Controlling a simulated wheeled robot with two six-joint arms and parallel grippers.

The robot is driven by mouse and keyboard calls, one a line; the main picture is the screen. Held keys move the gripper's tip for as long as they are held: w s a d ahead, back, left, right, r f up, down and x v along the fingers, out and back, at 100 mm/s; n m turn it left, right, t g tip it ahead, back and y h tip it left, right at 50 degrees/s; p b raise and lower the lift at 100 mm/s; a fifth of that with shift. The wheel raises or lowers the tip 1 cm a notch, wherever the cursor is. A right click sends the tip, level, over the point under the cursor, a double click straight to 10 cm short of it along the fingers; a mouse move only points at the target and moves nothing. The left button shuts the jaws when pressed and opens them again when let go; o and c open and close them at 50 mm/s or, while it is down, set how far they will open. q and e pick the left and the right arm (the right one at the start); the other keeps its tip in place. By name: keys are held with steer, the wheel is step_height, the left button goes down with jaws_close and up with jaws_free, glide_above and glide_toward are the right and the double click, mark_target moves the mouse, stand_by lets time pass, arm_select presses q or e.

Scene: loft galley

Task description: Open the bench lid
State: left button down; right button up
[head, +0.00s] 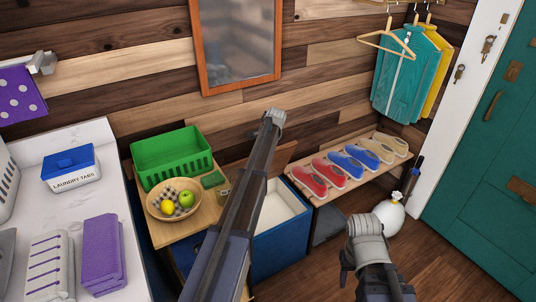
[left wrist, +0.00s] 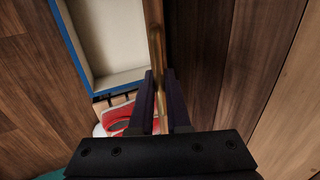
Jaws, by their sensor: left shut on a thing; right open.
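The bench is a blue box with a pale inside (head: 284,222), and it stands open below the mirror. Its brown wooden lid (head: 270,160) is raised at the back, partly hidden behind my left arm. In the left wrist view, the lid (left wrist: 155,30) shows edge-on as a narrow upright strip beside the box's blue rim (left wrist: 73,45). My left gripper (left wrist: 161,105) is shut on the lid's edge; in the head view my arm hides it. My right gripper (head: 376,278) is open and empty, low at the front, apart from the bench.
A low shoe rack (head: 330,192) with several shoes stands right of the bench. A side table with a green basket (head: 172,158) and a fruit bowl (head: 174,212) stands left. Floor before the teal door is clear.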

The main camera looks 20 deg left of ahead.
arm_select(q)
steer(key=shift+w+a+r, duration=0.4)
steer(key=shift+w+a, duration=0.2)
steer(key=shift+a, duration=0.15)
steer(key=c, duration=0.9)
jaws_free()
steer(key=shift+s+d+p, duration=0.1)
steer(key=shift+p, duration=0.2)
steer(key=p+v, duration=0.7)
steer(key=shift+d+r, duration=0.1)
steer(key=shift+r, duration=0.25)
steer(key=shift+s, duration=0.1)
